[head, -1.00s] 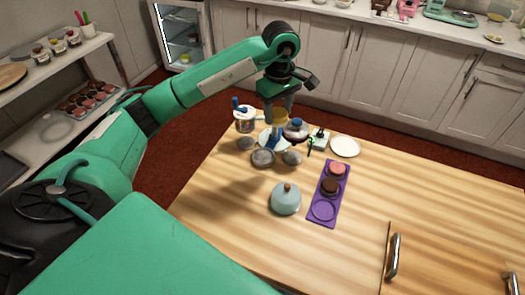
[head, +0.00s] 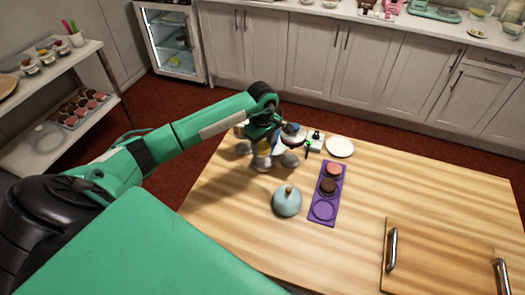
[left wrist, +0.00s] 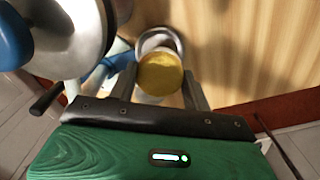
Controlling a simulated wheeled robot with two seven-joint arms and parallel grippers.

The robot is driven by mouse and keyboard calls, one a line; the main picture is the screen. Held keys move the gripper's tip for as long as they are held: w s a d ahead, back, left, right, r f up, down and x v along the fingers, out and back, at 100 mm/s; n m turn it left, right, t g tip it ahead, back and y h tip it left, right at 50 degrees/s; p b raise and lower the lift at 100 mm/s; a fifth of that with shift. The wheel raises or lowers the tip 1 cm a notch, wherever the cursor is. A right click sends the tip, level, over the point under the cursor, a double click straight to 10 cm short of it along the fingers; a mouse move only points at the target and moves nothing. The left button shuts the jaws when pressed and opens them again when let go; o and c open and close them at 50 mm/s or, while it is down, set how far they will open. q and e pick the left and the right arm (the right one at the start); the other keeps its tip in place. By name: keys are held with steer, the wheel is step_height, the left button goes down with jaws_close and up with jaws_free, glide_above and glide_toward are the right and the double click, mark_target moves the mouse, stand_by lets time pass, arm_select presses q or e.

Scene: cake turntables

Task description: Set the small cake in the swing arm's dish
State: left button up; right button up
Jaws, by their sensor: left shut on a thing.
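My left gripper (head: 262,152) is low over the cluster of dishes at the table's back left. In the left wrist view my left gripper (left wrist: 159,88) is shut on the small cake (left wrist: 159,72), which has a round golden-yellow top and a pale side. A round grey metal dish (left wrist: 160,40) shows just beyond the cake. I cannot tell whether the cake touches it. In the head view grey dishes (head: 290,160) show around the gripper, another dish (head: 261,164) is in front, and the arm hides most of the stand. My right gripper is not in view.
A blue-and-grey round item (left wrist: 75,30) with a dark handle is close left of the fingers. A white plate (head: 340,147), a purple tray (head: 325,195) with small cakes, a domed blue lid (head: 287,201) and a wooden board (head: 445,260) lie right. Bare table surrounds them.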

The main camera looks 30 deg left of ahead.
mark_target(263, 161)
arm_select(q)
steer(key=shift+f, duration=0.55)
step_height(263, 161, down, 3)
steer(key=shift+f+p, duration=0.2)
steer(key=shift+p, duration=0.3)
steer(key=shift+f, duration=0.3)
steer(key=o, duration=0.9)
steer(key=shift+o, duration=0.2)
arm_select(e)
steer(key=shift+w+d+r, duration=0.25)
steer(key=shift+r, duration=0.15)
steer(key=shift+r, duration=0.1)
